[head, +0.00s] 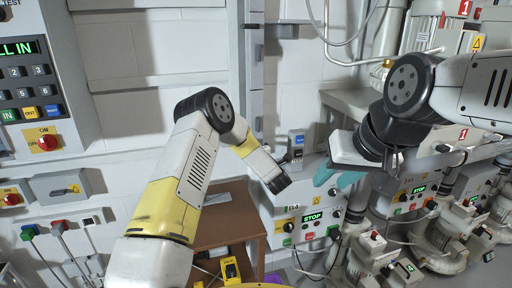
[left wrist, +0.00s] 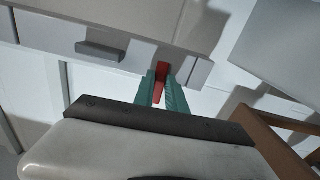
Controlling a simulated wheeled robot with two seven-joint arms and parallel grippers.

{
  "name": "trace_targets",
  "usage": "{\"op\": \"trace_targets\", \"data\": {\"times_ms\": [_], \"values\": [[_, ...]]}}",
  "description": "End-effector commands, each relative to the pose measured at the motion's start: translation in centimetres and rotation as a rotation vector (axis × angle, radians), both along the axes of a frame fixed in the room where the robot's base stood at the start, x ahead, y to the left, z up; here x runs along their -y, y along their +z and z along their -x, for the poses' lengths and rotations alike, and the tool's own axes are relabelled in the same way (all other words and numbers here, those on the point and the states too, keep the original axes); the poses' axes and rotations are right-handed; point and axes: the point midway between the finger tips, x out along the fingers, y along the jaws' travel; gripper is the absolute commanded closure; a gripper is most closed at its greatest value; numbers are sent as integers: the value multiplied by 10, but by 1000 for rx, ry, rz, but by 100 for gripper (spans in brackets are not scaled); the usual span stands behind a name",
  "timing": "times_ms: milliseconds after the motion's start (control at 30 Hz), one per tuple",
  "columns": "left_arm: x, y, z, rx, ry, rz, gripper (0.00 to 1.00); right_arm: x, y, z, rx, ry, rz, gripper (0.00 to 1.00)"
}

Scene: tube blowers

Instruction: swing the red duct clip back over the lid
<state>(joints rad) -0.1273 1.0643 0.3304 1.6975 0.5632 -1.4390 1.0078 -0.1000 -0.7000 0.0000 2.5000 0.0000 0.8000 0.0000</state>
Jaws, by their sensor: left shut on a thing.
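The red duct clip (left wrist: 162,67) shows in the left wrist view, between the green fingers of my left gripper (left wrist: 161,82), which is shut on it. The clip lies against a pale grey duct strip (left wrist: 60,36), and I cannot tell which part of that is the lid. In the head view the left arm reaches toward the wall duct, and its fingers and the clip are not visible there. My right gripper (head: 338,178) is at the right in the head view, its teal fingers apart and empty, in front of the blower units.
A control panel with a keypad (head: 25,85) is on the left wall. Blower machines (head: 440,225) with hoses crowd the right.

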Motion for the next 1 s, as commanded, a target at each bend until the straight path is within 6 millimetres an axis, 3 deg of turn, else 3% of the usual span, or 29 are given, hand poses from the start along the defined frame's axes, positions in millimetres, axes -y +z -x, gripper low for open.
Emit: {"op": "trace_targets", "data": {"times_ms": [667,700,767,1000], "values": [[2,-2,0,-21,-4,-59,100,0,0,0,0,0,0,63],[2,-2,0,-21,-4,-59,80,0,0,0,0,0,0,63],[2,-2,0,-21,-4,-59,68,0,0,0,0,0,0,63],[1,-2,0,-20,-2,-59,65,0,0,0,0,0,0,63]]}}
